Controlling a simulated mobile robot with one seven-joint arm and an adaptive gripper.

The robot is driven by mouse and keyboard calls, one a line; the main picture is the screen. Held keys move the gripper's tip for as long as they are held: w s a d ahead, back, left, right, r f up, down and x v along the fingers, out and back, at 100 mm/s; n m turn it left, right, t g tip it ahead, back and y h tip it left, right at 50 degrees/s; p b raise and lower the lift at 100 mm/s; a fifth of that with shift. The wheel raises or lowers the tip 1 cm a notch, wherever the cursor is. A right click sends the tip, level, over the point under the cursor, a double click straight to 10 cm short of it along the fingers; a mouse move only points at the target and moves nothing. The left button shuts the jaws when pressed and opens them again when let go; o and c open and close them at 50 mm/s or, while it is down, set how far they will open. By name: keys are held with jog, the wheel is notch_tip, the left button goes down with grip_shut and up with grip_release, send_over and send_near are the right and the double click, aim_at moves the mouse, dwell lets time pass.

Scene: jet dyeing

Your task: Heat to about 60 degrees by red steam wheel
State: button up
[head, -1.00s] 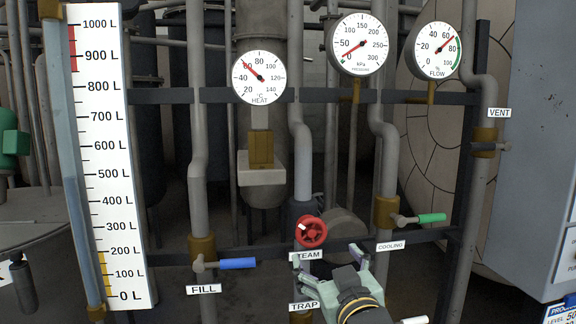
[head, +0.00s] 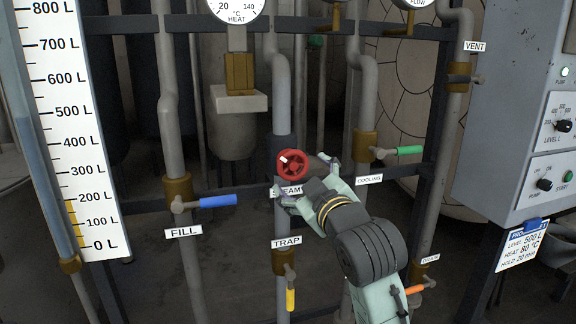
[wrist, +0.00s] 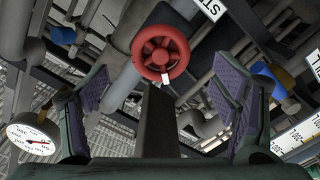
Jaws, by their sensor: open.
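The red steam wheel (head: 291,165) sits on its vertical pipe at the middle of the head view, with a white mark on its upper left rim. In the wrist view the red wheel (wrist: 160,52) is ahead, above and between the fingers. My gripper (head: 309,181) is open just below and right of the wheel, apart from it in the wrist view (wrist: 162,85). It partly covers the STEAM label (head: 289,191). The heat gauge (head: 238,10) is cut off by the top edge, so its needle is hidden.
Blue fill (head: 218,201), green cooling (head: 410,150), yellow trap (head: 290,299) and orange (head: 414,289) handles surround the wheel. A control cabinet (head: 530,100) stands right; its card (head: 523,245) reads 500 L, 80 °C. A level scale (head: 75,130) stands left.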

aim_at(294, 168)
jog(key=p+x, duration=0.1)
jog(key=x, duration=0.5)
jog(key=shift+w+a, duration=0.1)
jog(key=shift+w, duration=0.1)
jog(key=c, duration=1.2)
jog(key=shift+o, duration=0.2)
jog(key=shift+m, duration=0.4)
jog(key=m+p, duration=0.2)
jog(key=m, duration=0.1)
jog(key=shift+r+m+p, duration=0.1)
jog(key=shift+m+p, duration=0.25)
jog(key=shift+m, duration=0.05)
jog(key=m+p, duration=0.3)
jog(key=m, duration=0.2)
jog(key=shift+m, duration=0.4)
